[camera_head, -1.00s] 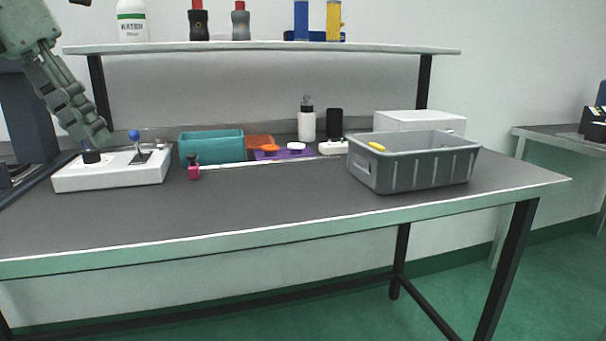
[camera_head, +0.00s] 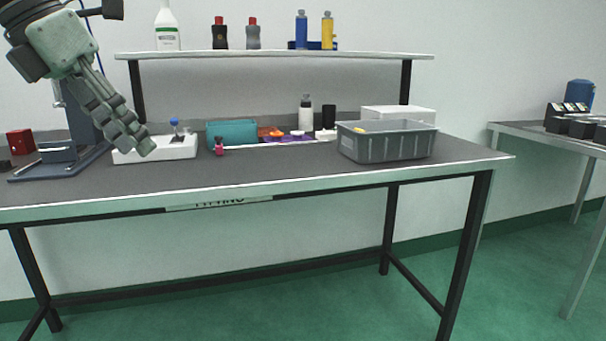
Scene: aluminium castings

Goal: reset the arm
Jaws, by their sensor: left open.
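My left gripper (camera_head: 138,146) comes in from the upper left in the head view, its fingers pointing down and to the right. It is open and nothing shows between its fingers. Its fingertips show in front of the left part of a white control box (camera_head: 178,149) with a blue-knobbed lever (camera_head: 175,124), and hide part of that box. I cannot tell the exact gap between them. My right gripper is not in view.
The dark bench (camera_head: 290,174) is clear along its front. A teal bin (camera_head: 232,133), a small pink bottle (camera_head: 219,146) and a grey crate (camera_head: 385,144) stand on it. A shelf (camera_head: 280,55) with bottles spans above. A press-like stand (camera_head: 75,160) is at left.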

